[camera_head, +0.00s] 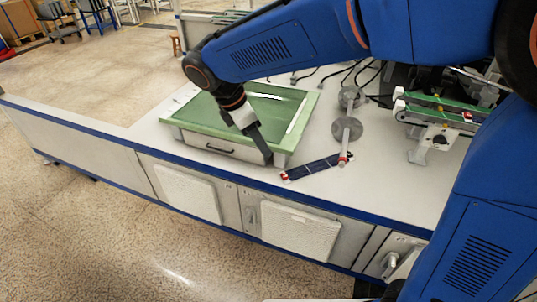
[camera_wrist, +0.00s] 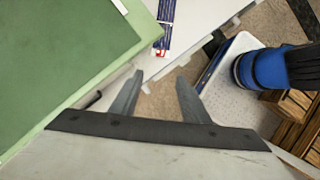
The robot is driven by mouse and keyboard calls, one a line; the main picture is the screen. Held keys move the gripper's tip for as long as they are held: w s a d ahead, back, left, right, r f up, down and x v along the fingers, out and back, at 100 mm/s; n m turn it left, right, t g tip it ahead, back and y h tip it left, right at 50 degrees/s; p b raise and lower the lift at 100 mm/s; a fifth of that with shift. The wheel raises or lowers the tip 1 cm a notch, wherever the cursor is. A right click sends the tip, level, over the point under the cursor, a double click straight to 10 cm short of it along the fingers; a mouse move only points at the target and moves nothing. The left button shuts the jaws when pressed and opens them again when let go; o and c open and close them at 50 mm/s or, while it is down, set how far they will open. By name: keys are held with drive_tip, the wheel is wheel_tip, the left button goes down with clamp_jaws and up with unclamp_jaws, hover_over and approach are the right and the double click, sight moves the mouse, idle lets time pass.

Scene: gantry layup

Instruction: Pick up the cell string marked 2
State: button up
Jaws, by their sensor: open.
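A dark blue cell string (camera_head: 315,167) with red-and-white ends lies on the white bench to the right of the green-topped box. Its near end also shows at the top of the wrist view (camera_wrist: 165,38), with a red-and-white label too small to read. My gripper (camera_head: 266,157) is open and empty, at the box's front right corner, to the left of the string and apart from it. In the wrist view my open fingers (camera_wrist: 160,77) point at the bench's front edge, and the string lies beyond their tips.
The green-topped box (camera_head: 215,122) has a handled front and white strips on top. Two round grey discs (camera_head: 346,130) on posts stand close to the string's far end. A green-and-metal machine (camera_head: 438,112) is at the right. The bench's blue front edge (camera_head: 200,166) runs nearby.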

sight(282, 177)
drive_tip(key=x, duration=1.6)
drive_tip(key=shift+d+f, duration=0.1)
drive_tip(key=shift+f, duration=0.3)
drive_tip(key=shift+c, duration=0.7)
clamp_jaws()
